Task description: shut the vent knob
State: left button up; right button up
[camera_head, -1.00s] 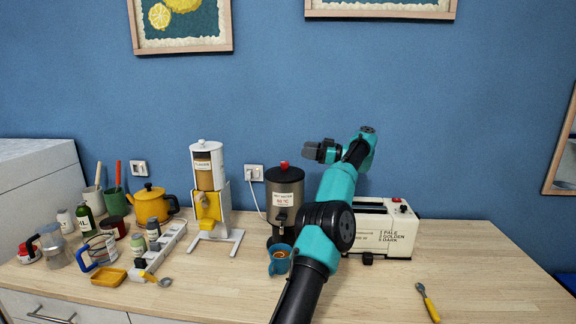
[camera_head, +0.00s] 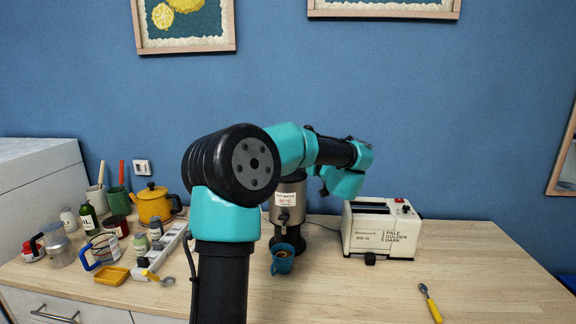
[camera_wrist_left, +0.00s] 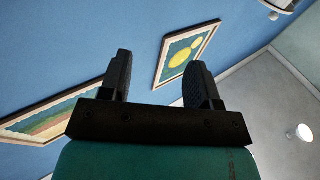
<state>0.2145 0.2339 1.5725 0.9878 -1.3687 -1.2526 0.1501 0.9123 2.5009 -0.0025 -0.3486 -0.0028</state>
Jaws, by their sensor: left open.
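The steel hot water urn (camera_head: 289,215) stands on the counter near the wall. Its lid and the red knob on top are hidden behind my arm in the head view. A small black tap shows on its front. A blue cup (camera_head: 283,262) with brown liquid stands in front of it. My arm rises in front of the urn and bends right; its wrist end is right of the urn's top, and no fingertips show clearly there. In the left wrist view my left gripper (camera_wrist_left: 157,65) is open and empty, with the wall pictures beyond it.
A cream toaster (camera_head: 381,230) stands right of the urn. A yellow-handled tool (camera_head: 429,302) lies at the right front. A yellow teapot (camera_head: 153,204), bottles, a measuring jug (camera_head: 103,249) and a power strip (camera_head: 168,243) crowd the left. The right-hand counter is mostly clear.

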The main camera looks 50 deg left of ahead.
pick_arm(q)
jog(key=s+d+f+m+t+h, duration=0.3)
jog(key=s+d+f, duration=0.3)
jog(key=s, duration=0.2)
jog(key=shift+d+t, duration=0.2)
jog(key=shift+t, duration=0.6)
jog(key=shift+w+a, duration=0.1)
jog(key=shift+a, duration=0.05)
jog(key=x, duration=1.7)
jog(key=shift+w+a+f, duration=0.1)
jog(key=shift+c, duration=0.5)
jog(key=c, duration=0.8)
jog(key=shift+n+g+y, duration=0.3)
jog(key=shift+n+g, duration=0.4)
jog(key=shift+g, duration=0.4)
jog(key=shift+c, duration=0.2)
